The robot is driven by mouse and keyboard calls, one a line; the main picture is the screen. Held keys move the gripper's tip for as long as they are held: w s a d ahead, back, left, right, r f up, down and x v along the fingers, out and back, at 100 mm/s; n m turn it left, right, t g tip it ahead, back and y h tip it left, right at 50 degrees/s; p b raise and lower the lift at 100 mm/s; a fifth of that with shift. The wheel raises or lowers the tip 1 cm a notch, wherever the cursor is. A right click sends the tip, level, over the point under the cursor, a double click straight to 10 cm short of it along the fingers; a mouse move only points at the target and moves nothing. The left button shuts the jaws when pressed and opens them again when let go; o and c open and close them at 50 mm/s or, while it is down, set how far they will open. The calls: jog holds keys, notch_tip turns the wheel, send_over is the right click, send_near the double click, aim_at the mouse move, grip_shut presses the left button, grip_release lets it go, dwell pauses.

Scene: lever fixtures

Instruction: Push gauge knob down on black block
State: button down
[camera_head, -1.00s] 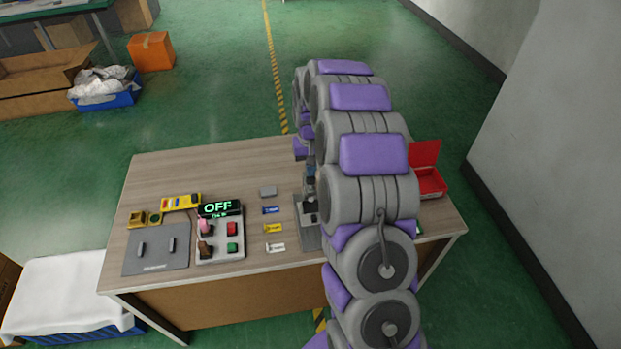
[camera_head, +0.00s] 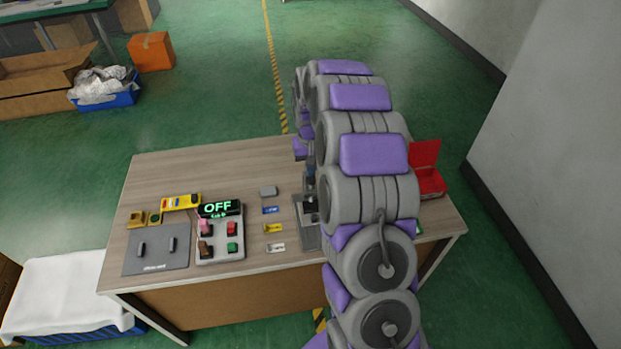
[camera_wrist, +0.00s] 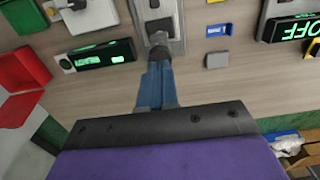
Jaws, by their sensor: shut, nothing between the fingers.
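The black block (camera_wrist: 157,25) sits on a grey base plate (camera_wrist: 177,46) at the top centre of the wrist view. My gripper (camera_wrist: 158,53) is shut and empty, its blue fingers reaching up to the near side of the block. A small light grey piece, perhaps the gauge knob (camera_wrist: 158,38), shows right at the fingertips. I cannot tell whether they touch. In the head view the base plate (camera_head: 309,238) stands at the table's right half, and my arm hides much of the fixture and gripper.
A box with a green display (camera_wrist: 97,55) and an open red box (camera_wrist: 18,85) lie left in the wrist view. A switch panel with an OFF display (camera_head: 220,208) stands left in the head view. Small blue, yellow and white tags lie between. The table's back left is clear.

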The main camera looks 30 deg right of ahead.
jog(key=shift+f, duration=2.05)
dwell(0.5)
jog(key=shift+r, duration=0.1)
jog(key=shift+r+p, duration=1.85)
jog(key=shift+r, duration=3.1)
